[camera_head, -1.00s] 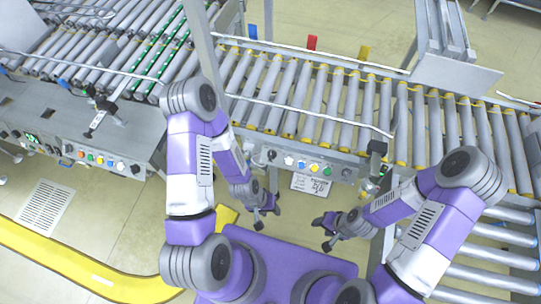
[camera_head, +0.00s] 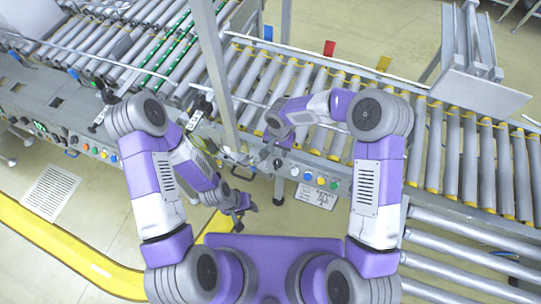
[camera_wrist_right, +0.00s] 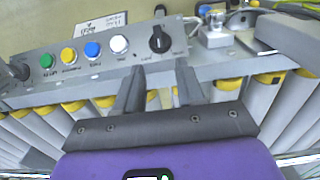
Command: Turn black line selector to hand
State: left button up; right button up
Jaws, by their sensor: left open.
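The black selector (camera_wrist_right: 158,40) is a round knob at the right end of a grey button panel in the right wrist view. A small light mark shows on its face, and small labels beside it are too small to read. My right gripper (camera_wrist_right: 160,68) is open, its two fingers apart, pointing at the selector and just short of it in the picture.
White (camera_wrist_right: 119,44), blue (camera_wrist_right: 93,49), yellow (camera_wrist_right: 69,56) and green (camera_wrist_right: 46,60) buttons line the panel beside the selector. A metal bracket (camera_wrist_right: 212,35) with cables stands right of it. Roller conveyors (camera_head: 465,150) lie behind; a post (camera_head: 213,70) rises left.

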aim_at(278, 161)
notch_tip(278, 161, down, 7)
jog(key=shift+f+b, duration=0.1)
jog(key=shift+b, duration=0.8)
jog(key=shift+s, duration=0.1)
grip_shut()
jog(key=shift+s, duration=0.1)
